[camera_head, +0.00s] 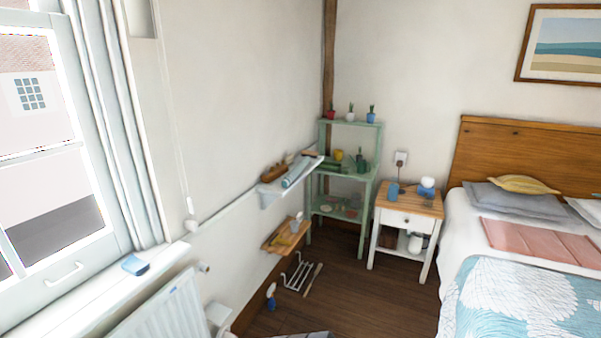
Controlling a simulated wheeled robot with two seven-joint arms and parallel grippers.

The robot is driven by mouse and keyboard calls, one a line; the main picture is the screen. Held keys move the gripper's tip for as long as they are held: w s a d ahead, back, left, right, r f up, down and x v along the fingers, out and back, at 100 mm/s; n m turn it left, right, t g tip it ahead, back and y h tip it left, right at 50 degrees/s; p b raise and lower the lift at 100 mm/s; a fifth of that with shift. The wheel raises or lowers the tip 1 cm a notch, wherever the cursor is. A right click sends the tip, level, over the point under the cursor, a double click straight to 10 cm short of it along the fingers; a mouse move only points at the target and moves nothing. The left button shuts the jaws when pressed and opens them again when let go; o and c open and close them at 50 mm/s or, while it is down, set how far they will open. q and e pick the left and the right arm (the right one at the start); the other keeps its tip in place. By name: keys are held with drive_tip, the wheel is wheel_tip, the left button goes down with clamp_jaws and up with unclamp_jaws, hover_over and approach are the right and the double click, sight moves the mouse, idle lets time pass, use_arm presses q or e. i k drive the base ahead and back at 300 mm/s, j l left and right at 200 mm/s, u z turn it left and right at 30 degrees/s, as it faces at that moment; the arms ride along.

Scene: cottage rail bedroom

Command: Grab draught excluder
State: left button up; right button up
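A long pale-blue roll (296,171) lies lengthwise on the upper white wall shelf (272,195), left of centre in the head view. Its shape is like a draught excluder, but at this size I cannot tell for sure. A brown wooden boat-like object (273,173) lies beside it. Neither of my grippers shows in the head view, so nothing is seen near the roll.
A lower wooden wall shelf (273,243), a green shelf unit (348,177), a bedside table (407,212) and a bed (530,270) stand around. A white rack (296,275) and a blue spray bottle (271,296) are on the floor. A radiator (165,310) is under the window. Bare floor (365,295) lies left of the bed.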

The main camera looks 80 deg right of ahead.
sight(288, 179)
drive_tip(key=z, duration=2.75)
drive_tip(key=i, duration=0.15)
